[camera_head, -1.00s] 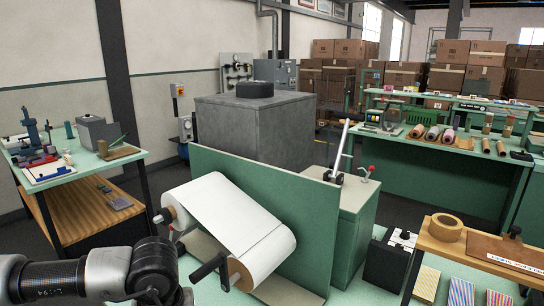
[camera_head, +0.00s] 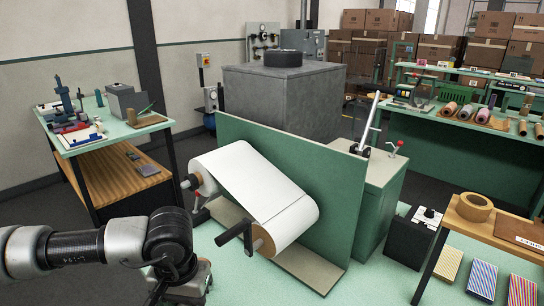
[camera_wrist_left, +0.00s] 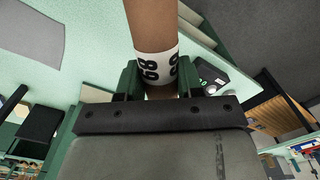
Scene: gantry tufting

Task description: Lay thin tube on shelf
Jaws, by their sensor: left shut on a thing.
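My left gripper (camera_wrist_left: 157,76) is shut on a brown cardboard tube (camera_wrist_left: 150,24) in the left wrist view. The tube has a white band with black figures (camera_wrist_left: 156,62) between the two green fingers. It runs out past the top edge, so its far end is cut off. In the head view my left arm comes in at the lower left and its wrist (camera_head: 182,280) points down; fingertips and tube are hidden there. A wooden shelf (camera_head: 100,190) lies under the green table at the left. My right gripper is out of view.
A white paper roll (camera_head: 255,185) with a crank stands beside my left arm, before a green panel (camera_head: 325,180). A green bench at the right (camera_head: 440,150) carries several tubes. Grey floor (camera_head: 60,255) shows between the left table and my arm.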

